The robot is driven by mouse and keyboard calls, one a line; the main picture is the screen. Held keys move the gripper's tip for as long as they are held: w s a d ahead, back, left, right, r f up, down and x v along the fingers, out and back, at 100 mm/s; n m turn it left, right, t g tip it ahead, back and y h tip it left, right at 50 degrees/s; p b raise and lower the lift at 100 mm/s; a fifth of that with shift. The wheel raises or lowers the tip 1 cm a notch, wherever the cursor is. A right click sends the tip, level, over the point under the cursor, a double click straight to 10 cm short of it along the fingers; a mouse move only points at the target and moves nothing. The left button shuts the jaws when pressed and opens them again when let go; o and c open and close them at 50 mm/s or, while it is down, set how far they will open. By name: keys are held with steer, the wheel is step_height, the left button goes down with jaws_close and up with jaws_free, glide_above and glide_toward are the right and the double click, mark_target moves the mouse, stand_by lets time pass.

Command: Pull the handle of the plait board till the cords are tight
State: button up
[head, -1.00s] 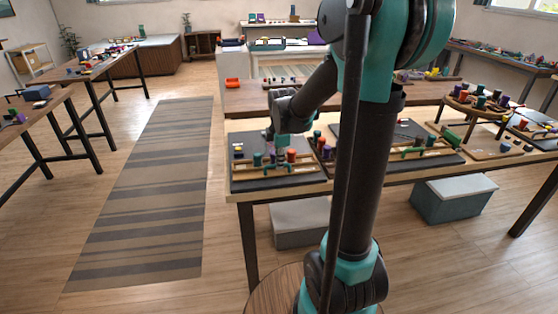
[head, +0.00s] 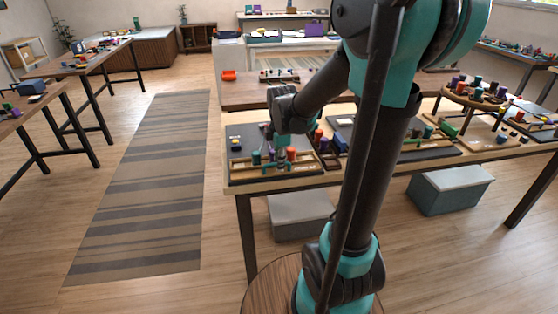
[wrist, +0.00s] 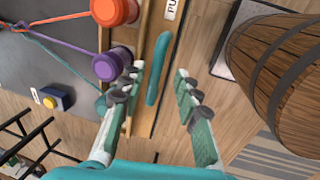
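The plait board (head: 236,168) lies on the table, with a wooden frame and colored spools; it also shows in the wrist view (wrist: 148,30). The teal handle (wrist: 158,60) is a bar along the frame's edge, beside a white label. My gripper (wrist: 157,85) is open, with one finger on each side of the handle's near end; I cannot tell whether either touches it. In the head view my gripper (head: 283,158) is over the board's front side. Orange (wrist: 115,10), purple (wrist: 112,63) and teal spools carry cords running left; the teal spool is partly behind a finger.
A blue box with a yellow button (wrist: 50,97) sits on the board's dark mat. More boards and spools stand to the right along the table (head: 320,180). Grey boxes (head: 300,215) are under the table. The striped rug (head: 150,190) at left is clear.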

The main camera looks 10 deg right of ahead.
steer(key=shift+r, duration=0.15)
step_height(320, 180, up, 12)
steer(key=s, duration=0.2)
steer(key=shift+s+f, duration=0.15)
steer(key=shift+f, duration=0.1)
steer(key=s+d+f+m+t, duration=0.1)
steer(key=s+d+f+m, duration=0.1)
steer(key=s+f+m, duration=0.5)
steer(key=s+d+f+m+t, duration=0.1)
steer(key=s+d+f+m, duration=0.1)
steer(key=s+f+m, duration=0.5)
step_height(320, 180, down, 4)
steer(key=m, duration=0.4)
